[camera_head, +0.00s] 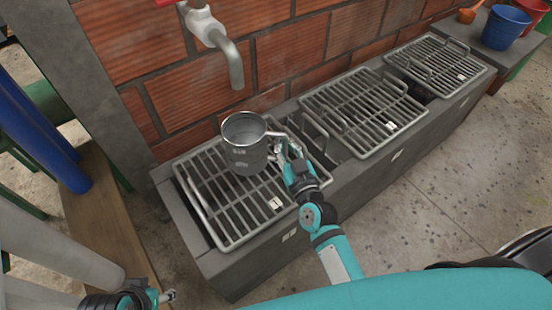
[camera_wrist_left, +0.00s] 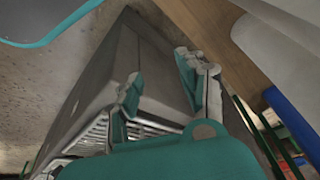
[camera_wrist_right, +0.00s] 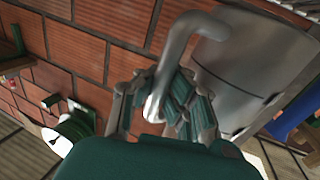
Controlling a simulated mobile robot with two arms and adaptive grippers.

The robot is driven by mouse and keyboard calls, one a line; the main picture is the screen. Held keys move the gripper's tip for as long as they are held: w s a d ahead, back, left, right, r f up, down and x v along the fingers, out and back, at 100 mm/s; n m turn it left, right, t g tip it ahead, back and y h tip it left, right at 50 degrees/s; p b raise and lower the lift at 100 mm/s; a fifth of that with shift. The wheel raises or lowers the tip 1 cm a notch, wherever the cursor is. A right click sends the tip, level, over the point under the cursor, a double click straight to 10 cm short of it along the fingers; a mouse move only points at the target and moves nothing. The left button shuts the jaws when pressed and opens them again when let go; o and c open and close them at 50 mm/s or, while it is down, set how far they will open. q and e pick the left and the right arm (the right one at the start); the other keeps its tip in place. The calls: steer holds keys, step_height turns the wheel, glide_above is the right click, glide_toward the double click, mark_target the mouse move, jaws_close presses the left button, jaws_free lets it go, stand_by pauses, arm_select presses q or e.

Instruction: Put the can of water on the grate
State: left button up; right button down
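The can of water (camera_head: 246,148) is a grey metal mug with a side handle. It is upright over the left grate (camera_head: 230,215), below the tap; I cannot tell whether its base touches the bars. In the right wrist view the can (camera_wrist_right: 255,70) fills the upper right. My right gripper (camera_head: 284,148) has its fingers closed around the can's handle (camera_wrist_right: 178,50); it also shows in the right wrist view (camera_wrist_right: 160,100). The can's contents are not visible. My left gripper (camera_head: 168,296) is low at the left, empty, its fingers apart in the left wrist view (camera_wrist_left: 158,80).
A grey tap (camera_head: 232,62) on the brick wall hangs just above the can. Two more grates, a middle one (camera_head: 365,112) and a right one (camera_head: 437,64), lie along the stone trough (camera_head: 258,262). Blue (camera_head: 503,27) and red (camera_head: 533,12) buckets stand at the far right.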

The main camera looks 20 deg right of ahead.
mark_target(285, 155)
steer(key=shift+f, duration=0.75)
steer(key=shift+w+f+b, duration=0.1)
steer(key=shift+f+b, duration=0.4)
steer(key=shift+f, duration=0.25)
steer(key=shift+f+b, duration=0.35)
steer(key=shift+f, duration=0.3)
steer(key=shift+f+b, duration=0.35)
steer(key=shift+f, duration=0.4)
arm_select(q)
steer(key=w+t, duration=0.1)
steer(key=w+d, duration=0.1)
steer(key=w, duration=0.1)
steer(key=shift+t, duration=0.4)
steer(key=shift+w, duration=0.15)
arm_select(e)
steer(key=shift+f, duration=0.15)
